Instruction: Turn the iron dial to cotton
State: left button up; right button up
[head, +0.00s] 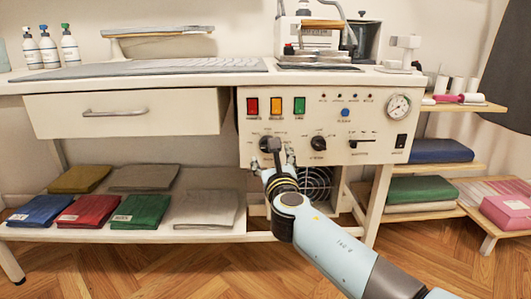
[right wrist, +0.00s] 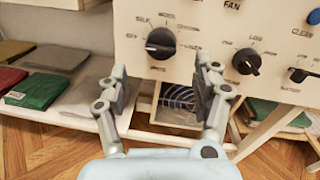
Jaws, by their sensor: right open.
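The iron dial (right wrist: 160,43) is a round black knob on the white control panel, with small labels around it. In the head view the dial (head: 265,144) is partly covered by my right gripper (head: 280,152). In the right wrist view my right gripper (right wrist: 160,72) is open and empty, its fingers apart to the left and right just below the dial. I cannot tell that either finger touches it. My left gripper is not in view.
A second black knob (right wrist: 246,62) sits to the right of the dial. Red, amber and green switches (head: 275,105) are above, and a gauge (head: 398,106) is far right. A fan grille (head: 316,182) is below. Folded cloths (head: 140,211) lie on the lower left shelf.

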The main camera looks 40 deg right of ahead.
aim_at(263, 145)
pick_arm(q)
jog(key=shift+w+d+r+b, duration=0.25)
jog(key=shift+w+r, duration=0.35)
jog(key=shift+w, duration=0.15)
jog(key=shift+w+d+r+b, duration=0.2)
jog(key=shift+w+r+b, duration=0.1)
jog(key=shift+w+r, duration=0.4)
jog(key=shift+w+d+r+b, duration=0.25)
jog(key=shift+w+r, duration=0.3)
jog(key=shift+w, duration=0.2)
pick_arm(e)
jog(key=x, duration=0.7)
jog(key=shift+w+d, duration=0.2)
jog(key=shift+f, duration=0.1)
jog(key=c, duration=1.1)
jog(key=shift+c, duration=0.2)
